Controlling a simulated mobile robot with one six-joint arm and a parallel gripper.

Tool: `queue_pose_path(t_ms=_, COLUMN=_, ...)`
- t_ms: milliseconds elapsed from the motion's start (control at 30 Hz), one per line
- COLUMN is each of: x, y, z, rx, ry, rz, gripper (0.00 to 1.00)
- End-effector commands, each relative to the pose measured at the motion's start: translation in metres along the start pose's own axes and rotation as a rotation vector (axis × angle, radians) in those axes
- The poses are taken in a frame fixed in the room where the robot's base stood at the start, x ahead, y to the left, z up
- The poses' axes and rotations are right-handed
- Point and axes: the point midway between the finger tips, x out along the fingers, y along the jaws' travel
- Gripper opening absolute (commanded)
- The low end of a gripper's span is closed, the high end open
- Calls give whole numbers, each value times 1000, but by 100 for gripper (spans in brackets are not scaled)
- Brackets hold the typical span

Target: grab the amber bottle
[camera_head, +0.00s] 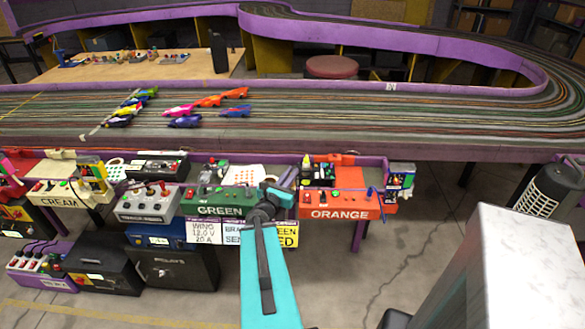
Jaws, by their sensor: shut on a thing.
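My gripper (287,182) is at the end of my teal arm, over the right end of the green station (222,200), near the orange station. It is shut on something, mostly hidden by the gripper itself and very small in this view. A small upright bottle-like shape with a yellow tip (306,159) shows just beyond the gripper's end, at the left of the orange station (335,203). I cannot tell for certain whether this is the amber bottle or whether the jaws touch it.
The purple-edged slot track (400,135) runs behind the stations, with several small cars on it. A grey controller box (147,205) stands left of the green station. A pale block (520,265) fills the lower right. Open concrete floor (410,240) lies between.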

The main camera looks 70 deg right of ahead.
Motion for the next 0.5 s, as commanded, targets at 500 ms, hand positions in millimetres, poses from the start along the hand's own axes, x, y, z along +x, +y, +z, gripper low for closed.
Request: queue_pose_path(t_ms=500, x=-21, y=0, z=1, rx=0, ry=-2, rz=0, gripper=0)
